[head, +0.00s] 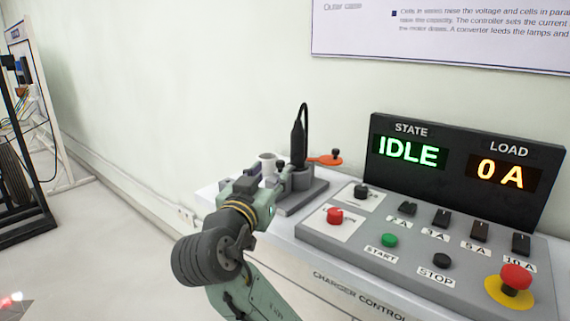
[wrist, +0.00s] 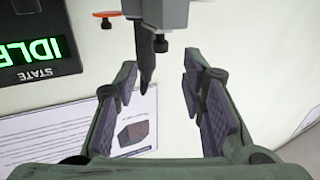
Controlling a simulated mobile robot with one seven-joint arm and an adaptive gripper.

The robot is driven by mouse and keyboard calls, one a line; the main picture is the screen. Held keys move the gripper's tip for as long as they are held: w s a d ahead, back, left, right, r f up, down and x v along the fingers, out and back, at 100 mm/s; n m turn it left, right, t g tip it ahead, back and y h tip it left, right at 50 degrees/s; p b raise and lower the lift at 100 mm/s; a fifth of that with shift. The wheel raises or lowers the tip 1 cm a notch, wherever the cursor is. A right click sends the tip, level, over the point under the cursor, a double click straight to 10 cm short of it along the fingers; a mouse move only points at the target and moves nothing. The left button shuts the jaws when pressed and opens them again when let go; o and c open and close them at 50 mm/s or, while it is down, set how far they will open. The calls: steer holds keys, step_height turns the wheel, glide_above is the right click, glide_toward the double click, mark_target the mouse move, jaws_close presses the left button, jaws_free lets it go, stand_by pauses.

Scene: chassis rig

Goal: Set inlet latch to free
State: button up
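The inlet latch appears to be the orange lever (head: 325,159) with a dark knob, at the right side of the grey inlet stand (head: 305,190). It also shows at the top left of the wrist view (wrist: 104,14), apart from my fingers. A black plug (head: 297,145) with a cable stands upright in the stand. In the wrist view the plug (wrist: 146,62) lies beyond and between my fingers; I cannot tell if they touch it. My gripper (wrist: 160,72) is open and empty. In the head view my gripper (head: 269,180) is left of the plug and partly hides the stand.
The charger control panel (head: 395,235) with buttons, switches and a red stop knob (head: 515,277) fills the bench's right part. Its display (head: 465,165) reads IDLE and 0 A. The floor at left is mostly clear.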

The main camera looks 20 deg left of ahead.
mark_target(279, 163)
steer(key=w+p, duration=0.1)
steer(key=w, duration=0.7)
steer(key=shift+w+a, duration=0.15)
steer(key=shift+w, duration=0.05)
steer(key=shift+c, duration=0.6)
jaws_close()
